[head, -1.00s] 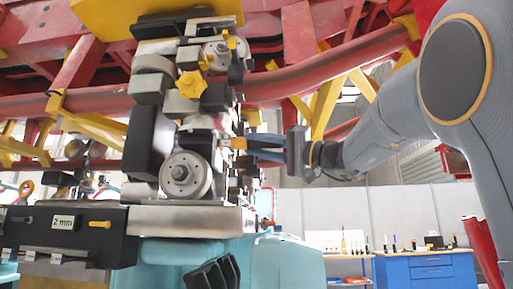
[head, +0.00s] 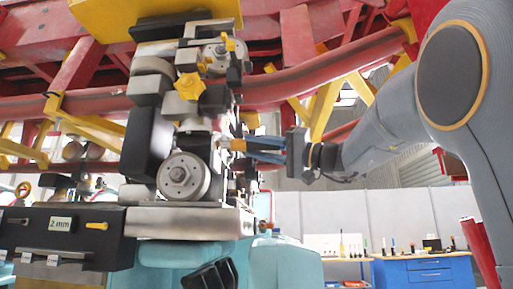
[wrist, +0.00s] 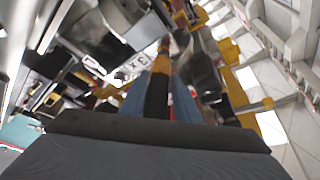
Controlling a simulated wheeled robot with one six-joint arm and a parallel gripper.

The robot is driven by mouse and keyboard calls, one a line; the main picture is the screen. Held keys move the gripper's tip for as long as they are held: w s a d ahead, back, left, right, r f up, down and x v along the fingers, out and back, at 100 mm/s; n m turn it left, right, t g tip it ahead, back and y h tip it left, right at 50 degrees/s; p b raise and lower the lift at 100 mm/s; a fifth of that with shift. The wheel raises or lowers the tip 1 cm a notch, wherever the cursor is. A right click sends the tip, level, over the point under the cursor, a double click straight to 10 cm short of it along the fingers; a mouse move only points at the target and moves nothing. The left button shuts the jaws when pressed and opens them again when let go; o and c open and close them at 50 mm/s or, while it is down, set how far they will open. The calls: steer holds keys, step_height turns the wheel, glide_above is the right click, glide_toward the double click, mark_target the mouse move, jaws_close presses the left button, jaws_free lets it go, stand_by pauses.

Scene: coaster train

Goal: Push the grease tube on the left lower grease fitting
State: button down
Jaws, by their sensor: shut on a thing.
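My gripper (head: 256,146) reaches in from the right, its blue fingers pointing left at the train's wheel assembly (head: 160,140). It is shut on the grease tube (head: 236,145), whose orange end sticks out just past the fingertips, close to the assembly's right side. In the wrist view the tube (wrist: 158,80) shows as an orange and black piece between the two blue fingers (wrist: 157,105). The tube's far end lies against a cluttered, blurred background, and I cannot tell whether it touches a fitting. I cannot make out the left lower grease fitting in either view.
A round metal wheel (head: 183,176) and a yellow knob (head: 189,86) are on the assembly, left of my gripper. A red rail (head: 320,72) and yellow struts (head: 325,105) pass overhead. A blue tool cabinet (head: 425,270) stands far behind. Space below my gripper looks open.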

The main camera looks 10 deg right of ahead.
steer(key=shift+a, duration=0.25)
stand_by(0.6)
steer(key=shift+d+b, duration=0.25)
steer(key=shift+b, duration=0.5)
stand_by(0.6)
steer(key=shift+a, duration=0.2)
stand_by(0.8)
steer(key=shift+d+b, duration=0.1)
steer(key=shift+b, duration=0.6)
steer(key=shift+d, duration=0.15)
stand_by(0.6)
steer(key=shift+s+d+b, duration=0.35)
steer(key=shift+d, duration=0.75)
steer(key=shift+s+d+b, duration=0.3)
steer(key=shift+s+d, duration=0.1)
steer(key=shift+d, duration=0.65)
steer(key=shift+s+d+b, duration=0.35)
steer(key=shift+d, duration=0.75)
steer(key=shift+s+d, duration=0.1)
